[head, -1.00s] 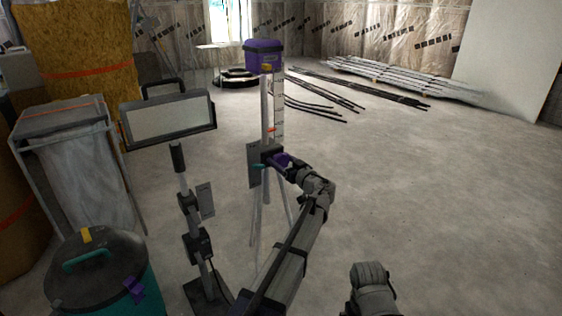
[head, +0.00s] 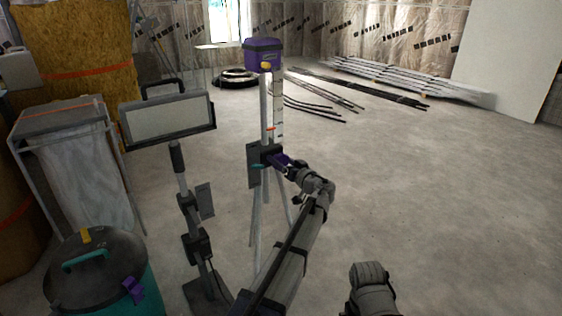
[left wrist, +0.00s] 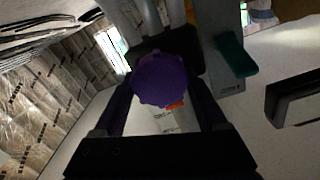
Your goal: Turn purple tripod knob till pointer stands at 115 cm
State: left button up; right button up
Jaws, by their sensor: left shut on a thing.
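The tripod (head: 255,215) stands upright ahead, with a purple box (head: 263,55) on top. A pale marked scale (head: 278,110) runs along its column, with a red-orange pointer (head: 270,128) on the lower part. The figures are too small to read. The purple knob (left wrist: 160,80) sits between the two fingers of my left gripper (left wrist: 161,88) in the left wrist view, and they are shut on it. In the head view my left gripper (head: 281,161) reaches the tripod's dark clamp from the right. The red pointer (left wrist: 175,105) is partly hidden behind the knob.
A teal lever (left wrist: 235,55) is beside the knob. A work lamp (head: 168,120) on a stand is left of the tripod. A lidded bin (head: 85,265) is at the front left. Dark rods (head: 320,105) lie behind. The floor to the right is clear.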

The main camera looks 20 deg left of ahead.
pick_arm(q)
jog(key=o, duration=1.3)
jog(key=shift+s, duration=0.1)
jog(key=v, duration=0.7)
jog(key=shift+s+d, duration=0.2)
jog(key=shift+d, duration=0.1)
